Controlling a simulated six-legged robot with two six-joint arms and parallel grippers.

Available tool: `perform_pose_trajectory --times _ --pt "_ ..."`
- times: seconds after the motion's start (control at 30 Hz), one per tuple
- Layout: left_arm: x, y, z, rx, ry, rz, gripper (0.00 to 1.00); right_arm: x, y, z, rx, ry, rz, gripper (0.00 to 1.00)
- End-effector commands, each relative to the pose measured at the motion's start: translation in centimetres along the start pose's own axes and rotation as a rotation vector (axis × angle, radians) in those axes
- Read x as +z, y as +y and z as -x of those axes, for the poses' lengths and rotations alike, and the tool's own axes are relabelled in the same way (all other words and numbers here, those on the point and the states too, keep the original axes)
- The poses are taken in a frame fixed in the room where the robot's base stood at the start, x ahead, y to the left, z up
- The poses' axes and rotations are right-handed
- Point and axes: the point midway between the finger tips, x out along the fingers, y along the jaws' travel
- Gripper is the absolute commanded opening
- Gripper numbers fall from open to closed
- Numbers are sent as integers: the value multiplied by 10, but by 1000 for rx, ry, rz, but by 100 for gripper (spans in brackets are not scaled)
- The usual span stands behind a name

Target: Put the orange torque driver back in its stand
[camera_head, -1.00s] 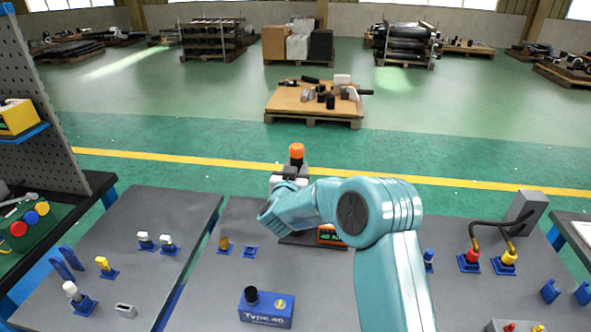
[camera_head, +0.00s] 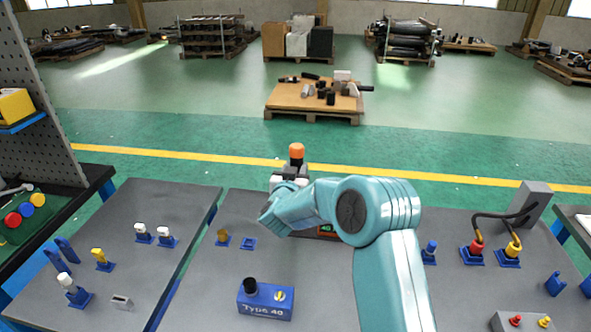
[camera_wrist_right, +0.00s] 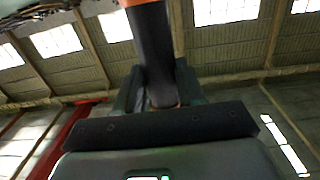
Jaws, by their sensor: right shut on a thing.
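The torque driver's orange end (camera_head: 296,152) stands up above my right gripper (camera_head: 290,182) in the head view. Its lower part is hidden by my wrist and arm. In the right wrist view an orange part (camera_wrist_right: 148,4) shows at the top edge with a black shaft (camera_wrist_right: 156,60) below it. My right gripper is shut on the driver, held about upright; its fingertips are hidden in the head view. A small display (camera_head: 327,230) shows partly behind my forearm. I cannot tell which thing is the driver's stand. My left gripper is not in view.
A blue "Type 40" box (camera_head: 265,300) is at the front. Red and yellow cabled plugs (camera_head: 475,252) stand at right. A pegboard (camera_head: 35,110) rises at left.

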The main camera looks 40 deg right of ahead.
Motion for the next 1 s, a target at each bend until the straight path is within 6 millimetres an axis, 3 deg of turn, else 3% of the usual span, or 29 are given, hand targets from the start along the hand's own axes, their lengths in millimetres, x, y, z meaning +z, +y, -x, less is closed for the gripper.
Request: perform_pose_trajectory --times 0.57,0.6,0.67,1.0 --pt "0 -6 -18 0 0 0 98 18 0 -2 1 7 -2 0" --pt "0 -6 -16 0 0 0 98 16 0 -2 1 7 -2 51" --pt "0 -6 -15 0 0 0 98 16 0 -2 1 6 -2 68" --pt "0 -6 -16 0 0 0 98 21 0 -1 0 -4 1 68"
